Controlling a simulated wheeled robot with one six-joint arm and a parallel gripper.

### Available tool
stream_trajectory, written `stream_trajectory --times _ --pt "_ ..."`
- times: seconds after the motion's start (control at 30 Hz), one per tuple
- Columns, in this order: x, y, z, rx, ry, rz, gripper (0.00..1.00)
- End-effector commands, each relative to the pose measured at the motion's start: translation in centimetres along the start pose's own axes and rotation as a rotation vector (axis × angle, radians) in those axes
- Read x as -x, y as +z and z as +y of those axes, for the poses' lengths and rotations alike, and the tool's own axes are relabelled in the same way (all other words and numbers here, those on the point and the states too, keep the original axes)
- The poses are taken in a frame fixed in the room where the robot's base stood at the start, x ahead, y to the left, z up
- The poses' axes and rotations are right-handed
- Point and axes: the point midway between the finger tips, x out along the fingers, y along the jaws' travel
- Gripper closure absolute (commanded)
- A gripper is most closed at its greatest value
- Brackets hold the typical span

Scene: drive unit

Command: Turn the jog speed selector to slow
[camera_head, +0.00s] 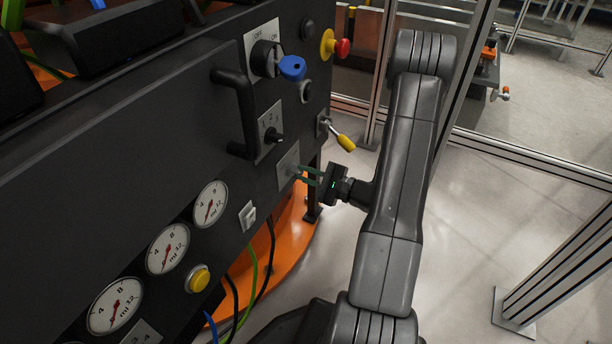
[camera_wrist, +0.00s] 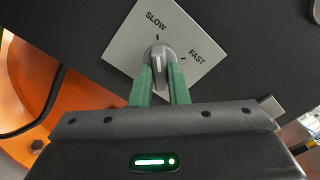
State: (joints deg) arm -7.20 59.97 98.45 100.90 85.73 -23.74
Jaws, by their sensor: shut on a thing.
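The jog speed selector is a small grey knob (camera_wrist: 158,57) on a light square plate (camera_wrist: 133,45) marked SLOW and FAST in the wrist view. The pale line on the knob runs up the picture, toward the tick near SLOW. My gripper (camera_wrist: 160,77) has its two green fingers shut on the knob, one on each side. In the head view my gripper (camera_head: 301,174) reaches from the right to the selector plate (camera_head: 287,163) on the dark panel. The knob itself is hard to make out there.
Near the plate are a black handle (camera_head: 243,112), a numbered black switch (camera_head: 271,136), a yellow-tipped lever (camera_head: 341,138), a blue key-like handle (camera_head: 292,67) and a red emergency button (camera_head: 342,48). Gauges (camera_head: 167,247) lie lower left. Open floor lies to the right.

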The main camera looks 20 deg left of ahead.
Motion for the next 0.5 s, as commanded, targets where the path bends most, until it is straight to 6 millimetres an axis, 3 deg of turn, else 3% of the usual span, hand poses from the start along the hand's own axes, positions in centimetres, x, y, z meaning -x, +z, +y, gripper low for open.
stream_trajectory --times 0.23,0.27,0.37,0.5 --pt "0.01 0.05 0.02 -0.001 0.001 -0.001 1.00" --pt "0.01 0.05 0.02 -0.002 0.001 -0.001 0.84" --pt "0.01 0.04 0.02 -0.002 0.001 -0.001 0.64" --pt "0.01 0.02 0.02 -0.002 0.001 0.000 0.64"
